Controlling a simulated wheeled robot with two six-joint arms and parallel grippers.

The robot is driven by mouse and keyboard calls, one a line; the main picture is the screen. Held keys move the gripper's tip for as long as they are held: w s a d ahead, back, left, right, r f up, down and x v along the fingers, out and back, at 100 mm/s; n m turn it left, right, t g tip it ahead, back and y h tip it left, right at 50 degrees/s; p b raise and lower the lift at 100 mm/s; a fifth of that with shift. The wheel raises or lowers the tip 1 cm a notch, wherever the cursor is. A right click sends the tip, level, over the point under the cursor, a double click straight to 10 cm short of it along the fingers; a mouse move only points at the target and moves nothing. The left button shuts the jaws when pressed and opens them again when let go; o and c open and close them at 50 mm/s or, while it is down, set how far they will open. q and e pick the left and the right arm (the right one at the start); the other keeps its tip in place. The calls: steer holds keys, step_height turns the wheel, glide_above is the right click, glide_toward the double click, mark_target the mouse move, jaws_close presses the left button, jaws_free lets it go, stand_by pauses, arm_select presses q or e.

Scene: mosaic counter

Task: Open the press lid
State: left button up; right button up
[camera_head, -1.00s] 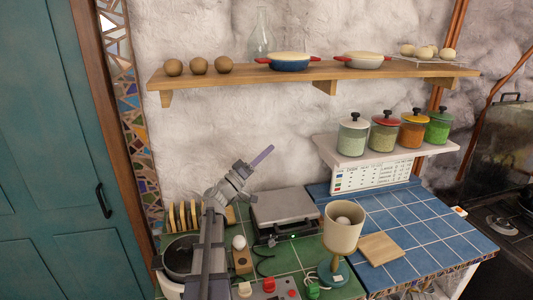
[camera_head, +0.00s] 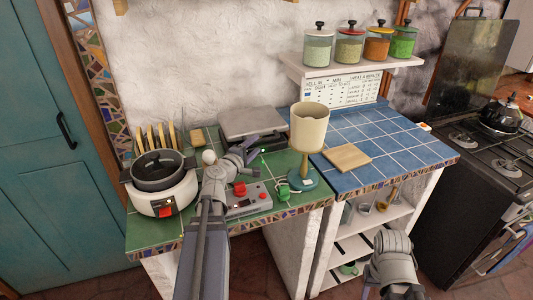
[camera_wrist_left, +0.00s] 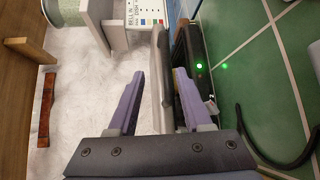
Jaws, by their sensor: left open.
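The press stands on the green tiled counter by the wall, its flat grey lid (camera_head: 252,121) lying level in the head view. My left gripper (camera_head: 256,150) is at the press's front edge, partly hidden by its own wrist. In the left wrist view, its two purple fingers (camera_wrist_left: 158,103) are apart, with the lid's grey edge (camera_wrist_left: 162,75) between them. The press's dark body (camera_wrist_left: 188,50), with a lit green lamp, lies beside the right finger. Contact with the lid cannot be told. My right arm's grey end (camera_head: 392,262) is low at the right; its fingers cannot be made out.
A pot cooker (camera_head: 162,182) stands left of my left arm. A cream-shaded lamp (camera_head: 309,128) stands right of the press. A board (camera_head: 347,157) lies on blue tiles, which are otherwise mostly clear.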

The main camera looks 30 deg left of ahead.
mark_target(263, 141)
arm_select(q)
steer(key=shift+s+f+n, duration=0.15)
steer(key=shift+f+n, duration=0.15)
steer(key=shift+f, duration=0.15)
steer(key=w, duration=0.5)
steer(key=w+f+b, duration=0.1)
steer(key=w, duration=0.1)
steer(key=shift+w+a+f, duration=0.1)
steer(key=shift+w+a, duration=0.1)
steer(key=shift+w, duration=0.2)
steer(key=shift+c, duration=0.2)
jaws_close()
stand_by(0.8)
